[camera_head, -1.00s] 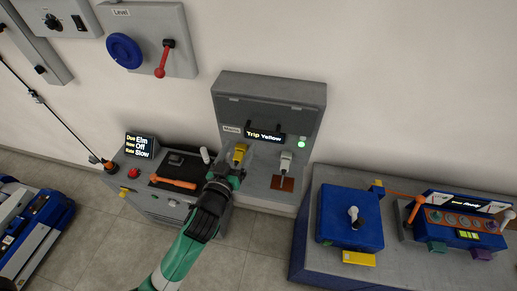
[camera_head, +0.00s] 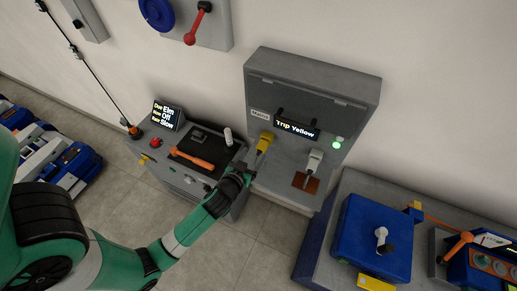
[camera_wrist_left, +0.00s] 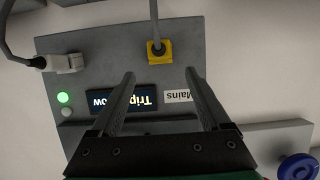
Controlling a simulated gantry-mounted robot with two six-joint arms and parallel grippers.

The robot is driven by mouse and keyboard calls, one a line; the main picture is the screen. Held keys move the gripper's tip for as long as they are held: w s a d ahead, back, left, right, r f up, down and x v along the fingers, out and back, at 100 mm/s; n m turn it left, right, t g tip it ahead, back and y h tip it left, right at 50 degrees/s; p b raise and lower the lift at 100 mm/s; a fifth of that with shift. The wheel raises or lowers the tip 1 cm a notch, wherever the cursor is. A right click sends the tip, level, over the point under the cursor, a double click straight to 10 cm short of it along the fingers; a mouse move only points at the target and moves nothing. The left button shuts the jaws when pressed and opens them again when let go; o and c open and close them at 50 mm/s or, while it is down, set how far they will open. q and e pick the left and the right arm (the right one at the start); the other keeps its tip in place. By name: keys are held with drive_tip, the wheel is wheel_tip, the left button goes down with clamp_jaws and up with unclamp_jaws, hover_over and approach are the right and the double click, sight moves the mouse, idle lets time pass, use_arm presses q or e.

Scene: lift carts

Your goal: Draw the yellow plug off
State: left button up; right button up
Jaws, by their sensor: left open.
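The yellow plug (camera_head: 265,142) sits on the left side of the grey Mains panel (camera_head: 311,91), with a cable from it. My left gripper (camera_head: 250,164) is just in front of and below it, open and empty. In the left wrist view the yellow plug (camera_wrist_left: 159,51) lies beyond the fingertips, in line with the gap between the jaws (camera_wrist_left: 160,74), apart from both. The panel display (camera_head: 297,127) reads "Trip Yellow". My right gripper is not in view.
A white plug (camera_head: 314,159) sits to the right of the yellow one, with a green light (camera_head: 337,142) above it. A grey console with an orange handle (camera_head: 192,159) stands to the left. A blue box (camera_head: 371,238) stands to the right.

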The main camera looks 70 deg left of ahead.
sight(262, 144)
use_arm(q)
drive_tip(key=x, duration=0.7)
drive_tip(key=shift+w+a+f+b, duration=0.1)
drive_tip(key=shift+w+a+b, duration=0.15)
drive_tip(key=shift+w+b, duration=0.05)
clamp_jaws()
